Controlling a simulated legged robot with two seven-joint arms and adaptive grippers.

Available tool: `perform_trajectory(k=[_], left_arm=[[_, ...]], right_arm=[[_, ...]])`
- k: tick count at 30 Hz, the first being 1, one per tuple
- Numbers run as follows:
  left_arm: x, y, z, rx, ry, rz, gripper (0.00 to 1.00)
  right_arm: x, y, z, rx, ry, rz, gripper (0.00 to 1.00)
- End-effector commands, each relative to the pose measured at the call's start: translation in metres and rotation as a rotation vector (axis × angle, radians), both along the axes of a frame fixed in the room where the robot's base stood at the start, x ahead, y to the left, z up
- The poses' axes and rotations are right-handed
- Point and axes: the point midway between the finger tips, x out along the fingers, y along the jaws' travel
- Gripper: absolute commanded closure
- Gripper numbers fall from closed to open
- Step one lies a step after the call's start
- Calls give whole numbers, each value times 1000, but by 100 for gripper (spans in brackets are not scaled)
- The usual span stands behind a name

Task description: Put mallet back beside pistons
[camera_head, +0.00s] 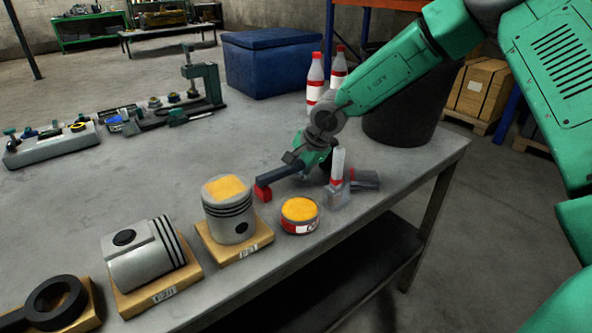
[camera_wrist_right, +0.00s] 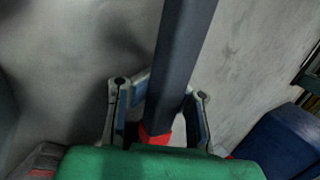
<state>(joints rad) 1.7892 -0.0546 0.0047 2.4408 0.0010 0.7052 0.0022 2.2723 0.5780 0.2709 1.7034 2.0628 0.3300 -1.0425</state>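The mallet has a red end (camera_head: 263,191) and a dark handle (camera_head: 283,173). It lies across the picture just right of the upright piston (camera_head: 230,207), above the yellow-topped tin. My right gripper (camera_head: 312,162) is at its far end. In the right wrist view the dark handle (camera_wrist_right: 182,60) runs between the two fingers (camera_wrist_right: 160,108), which close in on both sides, with a red part near the palm. I cannot tell whether the mallet touches the table. A second piston (camera_head: 140,262) lies on its side on a wooden block. My left gripper is not in view.
A yellow-topped tin (camera_head: 300,213) and a small white-and-red bottle (camera_head: 338,165) stand near the table's front edge. Two larger bottles (camera_head: 315,80), a blue box (camera_head: 270,62) and a dark bin (camera_head: 400,125) are behind.

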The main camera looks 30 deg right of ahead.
Motion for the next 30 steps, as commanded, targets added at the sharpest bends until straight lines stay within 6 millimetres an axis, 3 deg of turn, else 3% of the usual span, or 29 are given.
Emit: perform_trajectory(k=[1, 4, 12, 16, 30], left_arm=[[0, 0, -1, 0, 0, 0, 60], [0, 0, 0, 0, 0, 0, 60], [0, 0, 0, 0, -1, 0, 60], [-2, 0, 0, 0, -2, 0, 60], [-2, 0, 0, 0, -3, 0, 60]], right_arm=[[1, 0, -1, 1, -2, 0, 100], [1, 0, 0, 0, -2, 0, 66], [-1, -1, -2, 1, 3, -2, 66], [-4, -2, 6, 3, 1, -2, 66], [-41, -13, 89, 4, -5, -1, 66]])
